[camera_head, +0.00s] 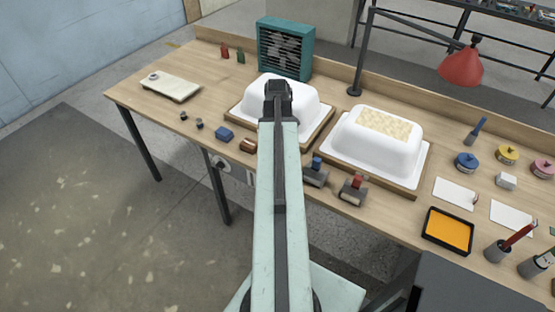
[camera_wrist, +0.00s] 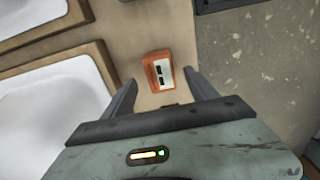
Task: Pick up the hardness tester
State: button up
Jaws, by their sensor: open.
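The hardness tester is most likely the small orange device with a pale face and two dark windows (camera_wrist: 158,70) in the wrist view. It lies on the wooden tabletop near the table's edge. My gripper (camera_wrist: 160,80) is open and empty, with one dark finger on each side of the device in the picture. I cannot tell how far above it the fingertips are. In the head view my arm points away over the table and my gripper's fingers cannot be made out. I cannot make out the device there; my arm may hide it.
Two white bathtub shells (camera_head: 312,102) (camera_head: 345,140) stand on wooden boards close by. A copper-coloured roll (camera_head: 248,145), a blue block (camera_head: 224,134) and rollers (camera_head: 352,190) line the front edge.

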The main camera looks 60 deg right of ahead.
notch_tip(320, 180, down, 5)
jog(key=b, duration=0.4)
jog(key=shift+r, duration=0.3)
jog(key=shift+c, duration=0.4)
grip_shut()
jog(key=shift+p, duration=0.3)
notch_tip(320, 180, up, 10)
jog(key=p, duration=1)
jog(key=shift+r, duration=0.1)
